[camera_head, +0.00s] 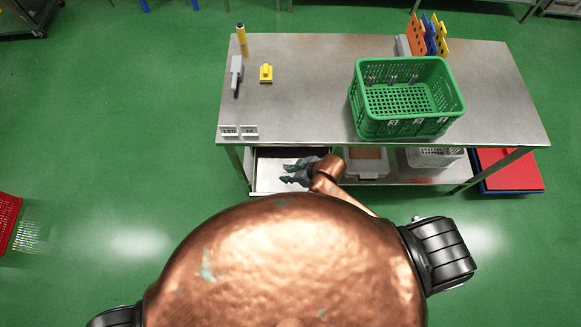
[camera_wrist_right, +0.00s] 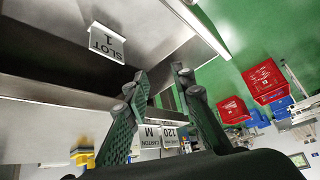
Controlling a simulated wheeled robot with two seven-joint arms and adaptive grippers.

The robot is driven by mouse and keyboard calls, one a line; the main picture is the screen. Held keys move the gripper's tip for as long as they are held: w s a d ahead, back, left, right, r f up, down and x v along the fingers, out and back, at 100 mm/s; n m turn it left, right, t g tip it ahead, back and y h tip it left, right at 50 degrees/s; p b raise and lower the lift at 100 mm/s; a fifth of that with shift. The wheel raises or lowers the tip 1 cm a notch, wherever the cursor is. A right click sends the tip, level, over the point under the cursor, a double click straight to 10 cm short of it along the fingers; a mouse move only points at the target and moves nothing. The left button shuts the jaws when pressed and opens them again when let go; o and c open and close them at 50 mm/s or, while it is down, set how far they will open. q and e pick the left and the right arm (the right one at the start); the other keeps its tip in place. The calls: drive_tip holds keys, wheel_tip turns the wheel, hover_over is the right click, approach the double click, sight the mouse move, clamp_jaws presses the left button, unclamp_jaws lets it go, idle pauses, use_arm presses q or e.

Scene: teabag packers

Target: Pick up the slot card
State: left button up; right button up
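The slot card (camera_wrist_right: 107,42) is a small white card with black "SLOT 1" lettering, at the upper left of the right wrist view, against a grey metal surface. I cannot make it out in the head view. My right gripper (camera_head: 286,174) reaches over the open drawer under the left part of the table. In the right wrist view my right gripper (camera_wrist_right: 160,78) has its two fingers apart with nothing held between them. The slot card lies beyond and left of the fingertips, not touching them. My left gripper is not in view.
A metal table (camera_head: 310,95) carries a green crate (camera_head: 378,128), a grey tool (camera_head: 236,72), a yellow tool (camera_head: 266,73) and white cards (camera_head: 230,131) at its front left edge. The drawer (camera_head: 262,172) hangs below. Red and blue bins (camera_head: 505,165) stand right. Mid-table is clear.

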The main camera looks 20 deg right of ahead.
drive_tip(key=w+a+f+n+g+y, duration=0.1)
drive_tip(key=w+a+f+n+g, duration=0.15)
drive_tip(key=a+n, duration=0.25)
drive_tip(key=w+d+f+h, duration=0.2)
drive_tip(key=w+d+f, duration=0.15)
drive_tip(key=d, duration=0.75)
drive_tip(key=shift+n+g, duration=0.3)
drive_tip(key=shift+g, duration=0.05)
drive_tip(key=x, duration=0.3)
drive_tip(key=w+x, duration=0.1)
drive_tip(key=x, duration=0.3)
drive_tip(key=shift+w+a+f, duration=0.1)
drive_tip(key=shift+w+f, duration=0.05)
drive_tip(key=shift+f, duration=0.05)
clamp_jaws()
